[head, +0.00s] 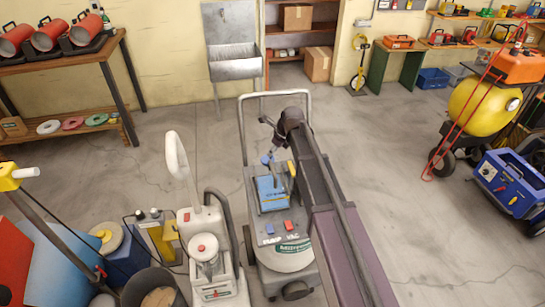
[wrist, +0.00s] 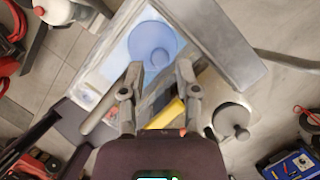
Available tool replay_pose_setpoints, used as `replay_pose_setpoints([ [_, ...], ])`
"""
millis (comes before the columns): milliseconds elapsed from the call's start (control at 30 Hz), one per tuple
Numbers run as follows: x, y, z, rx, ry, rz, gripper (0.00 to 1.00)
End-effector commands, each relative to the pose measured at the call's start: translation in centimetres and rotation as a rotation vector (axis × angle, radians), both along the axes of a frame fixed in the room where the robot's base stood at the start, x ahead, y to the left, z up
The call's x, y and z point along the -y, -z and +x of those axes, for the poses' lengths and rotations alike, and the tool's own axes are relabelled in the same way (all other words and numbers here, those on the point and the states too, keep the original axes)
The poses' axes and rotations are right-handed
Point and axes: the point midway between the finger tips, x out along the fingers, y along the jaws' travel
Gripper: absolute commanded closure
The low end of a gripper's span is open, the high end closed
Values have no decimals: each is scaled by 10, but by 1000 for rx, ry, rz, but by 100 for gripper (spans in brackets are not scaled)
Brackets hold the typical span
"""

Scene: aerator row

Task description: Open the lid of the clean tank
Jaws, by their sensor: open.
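A grey floor-cleaning machine (head: 285,254) with a metal push handle stands in the middle of the head view. A blue tank section (head: 271,193) is set in its top, with a yellow part beside it. In the wrist view a round blue lid (wrist: 152,43) sits on a pale blue surface (wrist: 118,50) and looks closed. No label shows that this is the clean tank. My gripper (wrist: 160,76) is open and empty, with its fingertips just below the round lid in the picture. I cannot tell the height between them. In the head view my arm hides part of the machine.
A white machine (head: 208,262) stands close on the left. A blue cart (head: 507,184) is at the right. Open floor (head: 400,170) lies between.

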Motion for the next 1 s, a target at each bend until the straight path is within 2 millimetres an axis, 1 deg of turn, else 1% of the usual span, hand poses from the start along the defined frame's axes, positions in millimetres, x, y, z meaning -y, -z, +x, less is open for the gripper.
replay_pose_setpoints([
  [33,-1,6,1,0,0,0,59],
  [200,-4,12,2,0,0,0,59],
  [633,-5,13,3,0,0,0,59],
  [667,-5,13,2,0,0,0,62],
  [700,-5,13,2,0,0,0,74],
  [800,-5,13,3,0,0,0,100],
  [1000,-4,13,3,0,1,-1,100],
])
